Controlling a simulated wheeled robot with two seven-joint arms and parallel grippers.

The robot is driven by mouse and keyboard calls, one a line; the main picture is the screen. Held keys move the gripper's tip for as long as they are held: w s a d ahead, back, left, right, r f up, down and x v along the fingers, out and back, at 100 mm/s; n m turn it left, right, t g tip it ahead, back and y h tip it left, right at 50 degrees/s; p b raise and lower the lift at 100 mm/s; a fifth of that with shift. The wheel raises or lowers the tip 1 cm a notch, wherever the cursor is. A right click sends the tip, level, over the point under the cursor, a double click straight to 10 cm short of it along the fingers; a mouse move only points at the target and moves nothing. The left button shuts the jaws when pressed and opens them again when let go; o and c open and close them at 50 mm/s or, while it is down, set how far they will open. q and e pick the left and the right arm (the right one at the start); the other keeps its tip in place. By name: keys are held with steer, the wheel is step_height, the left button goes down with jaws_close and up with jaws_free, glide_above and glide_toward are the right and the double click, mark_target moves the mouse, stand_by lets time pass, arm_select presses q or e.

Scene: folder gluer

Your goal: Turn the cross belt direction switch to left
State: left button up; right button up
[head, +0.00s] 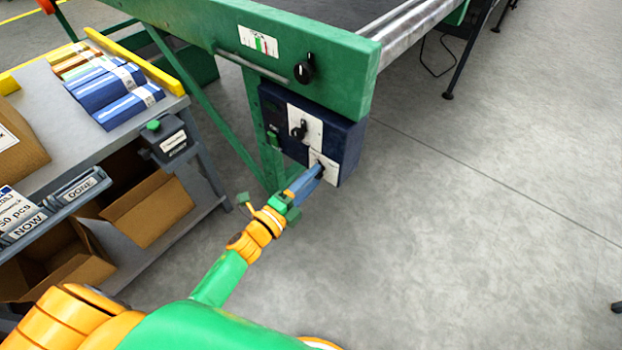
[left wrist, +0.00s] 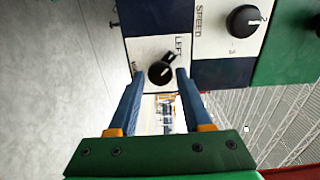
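The cross belt direction switch is a black round knob (left wrist: 160,73) on a white plate (head: 324,168) low on a dark blue control box (head: 350,140). In the left wrist view its pointer tilts up and right, toward the printed word LEFT. A second label to its left is partly hidden by a finger. My left gripper (left wrist: 159,78) is open, its two blue fingertips on either side of the knob. I cannot tell whether they touch it. In the head view the blue fingers (head: 304,184) reach the plate and mostly hide the knob. My right gripper is not in view.
A SPEED knob (left wrist: 243,20) sits on the neighbouring plate, also seen in the head view (head: 298,130). Another black knob (head: 304,70) is on the green machine frame (head: 345,75). A grey bench (head: 95,145) with blue bundles stands left. Floor to the right is clear.

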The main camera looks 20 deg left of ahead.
arm_select(q)
steer(key=shift+o, duration=0.8)
steer(key=v, duration=0.7)
steer(key=shift+p, duration=0.45)
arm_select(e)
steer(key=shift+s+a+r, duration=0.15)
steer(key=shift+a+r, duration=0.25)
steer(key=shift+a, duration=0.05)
